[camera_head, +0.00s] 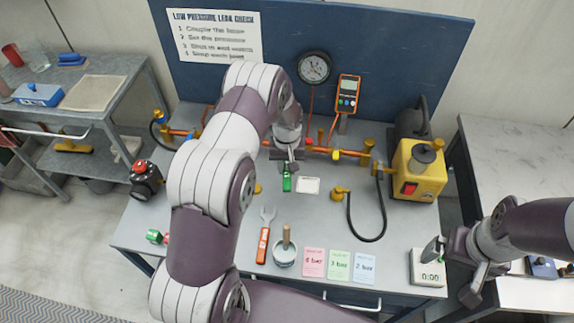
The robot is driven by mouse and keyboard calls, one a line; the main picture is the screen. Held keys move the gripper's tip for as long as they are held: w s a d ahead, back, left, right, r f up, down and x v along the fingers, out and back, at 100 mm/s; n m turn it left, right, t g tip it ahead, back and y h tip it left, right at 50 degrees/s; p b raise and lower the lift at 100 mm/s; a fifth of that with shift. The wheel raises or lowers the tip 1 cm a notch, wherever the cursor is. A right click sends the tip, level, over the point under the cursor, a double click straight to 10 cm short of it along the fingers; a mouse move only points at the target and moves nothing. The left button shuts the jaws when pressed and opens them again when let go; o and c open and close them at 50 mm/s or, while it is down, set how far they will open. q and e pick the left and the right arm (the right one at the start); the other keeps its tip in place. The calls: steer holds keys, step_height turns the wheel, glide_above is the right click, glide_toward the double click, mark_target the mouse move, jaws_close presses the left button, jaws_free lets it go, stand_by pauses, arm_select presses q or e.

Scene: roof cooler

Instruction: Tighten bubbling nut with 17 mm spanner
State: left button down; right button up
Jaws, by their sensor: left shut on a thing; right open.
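A spanner (264,238) with an orange handle and a grey open jaw lies on the bench, jaw pointing to the back. My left gripper (288,162) is shut on a small green item (287,184) below the pipe run; I cannot tell whether this is another spanner's handle. The brass pipe run (345,154) crosses the bench behind it, partly hidden by my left arm. No bubbling can be made out, and I cannot tell which nut bubbles. My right gripper (452,268) is open and empty beside the white timer at the right front.
A pot with a brush (285,252), coloured pressure cards (339,264) and a timer (427,268) stand along the front. A yellow pump (418,170) and black hose (368,236) are at the right. A gauge (314,67) and orange meter (347,93) stand behind the pipes.

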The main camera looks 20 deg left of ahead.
arm_select(q)
steer(key=shift+w+a+b, duration=0.15)
steer(key=shift+w+b, duration=0.15)
steer(key=shift+w, duration=0.05)
steer(key=shift+w+a, duration=0.2)
steer(key=shift+w, duration=0.3)
steer(key=shift+w+a+b, duration=0.2)
steer(key=shift+w+b, duration=0.3)
steer(key=shift+w+a+b, duration=0.2)
steer(key=shift+w+b, duration=0.3)
stand_by(1.3)
stand_by(0.5)
steer(key=shift+s+a+m, duration=0.25)
steer(key=shift+a+m, duration=0.25)
steer(key=shift+m, duration=0.1)
steer(key=shift+s+a+m, duration=0.1)
steer(key=shift+a+m, duration=0.4)
steer(key=shift+m, duration=0.1)
